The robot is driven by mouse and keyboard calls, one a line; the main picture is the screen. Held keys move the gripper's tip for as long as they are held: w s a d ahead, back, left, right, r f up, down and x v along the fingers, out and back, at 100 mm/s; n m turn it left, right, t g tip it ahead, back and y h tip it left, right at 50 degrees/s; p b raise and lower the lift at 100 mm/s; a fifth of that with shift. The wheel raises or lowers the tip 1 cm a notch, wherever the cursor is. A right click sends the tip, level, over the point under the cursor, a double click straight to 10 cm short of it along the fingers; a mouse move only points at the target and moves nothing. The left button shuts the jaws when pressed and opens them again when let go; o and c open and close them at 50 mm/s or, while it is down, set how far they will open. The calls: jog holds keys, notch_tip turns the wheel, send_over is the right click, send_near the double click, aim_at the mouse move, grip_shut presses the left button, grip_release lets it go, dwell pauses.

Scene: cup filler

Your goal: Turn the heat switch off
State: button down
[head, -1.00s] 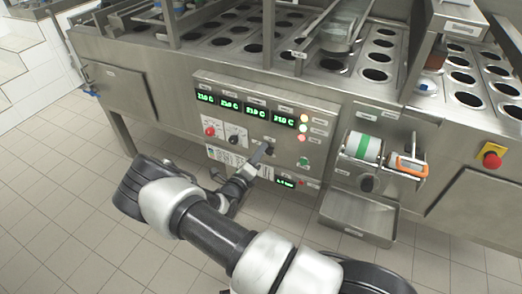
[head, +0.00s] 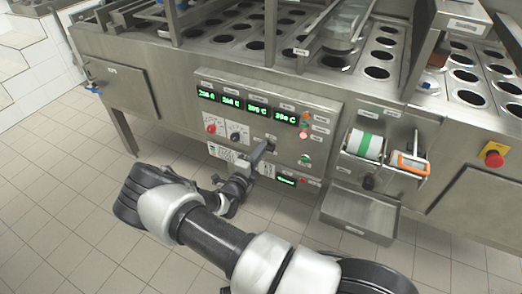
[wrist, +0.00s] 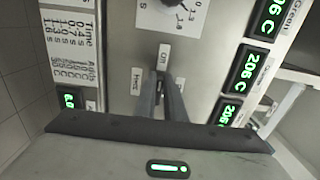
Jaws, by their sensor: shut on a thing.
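My gripper (head: 263,149) reaches up to the lower middle of the steel control panel (head: 325,115) in the head view. In the wrist view its two fingers (wrist: 160,85) meet at the panel just below an ON label (wrist: 164,55) and to the right of a HEAT label (wrist: 137,80). The fingers are shut on the heat switch there. The switch itself is almost fully hidden by the fingertips, so its exact position cannot be told.
Green temperature displays (head: 230,101) run along the panel's top. A red knob (head: 211,128) and a dial (head: 237,134) sit left of my gripper, a green button (head: 305,159) right. A steel tray (head: 360,212) juts out at right. Floor in front is free.

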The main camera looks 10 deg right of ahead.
jog(key=shift+s+f, duration=0.1)
jog(key=c, duration=1.8)
grip_release()
jog(key=shift+c, duration=0.2)
jog(key=p+v, duration=0.2)
jog(key=v, duration=1.5)
jog(key=shift+s, duration=0.1)
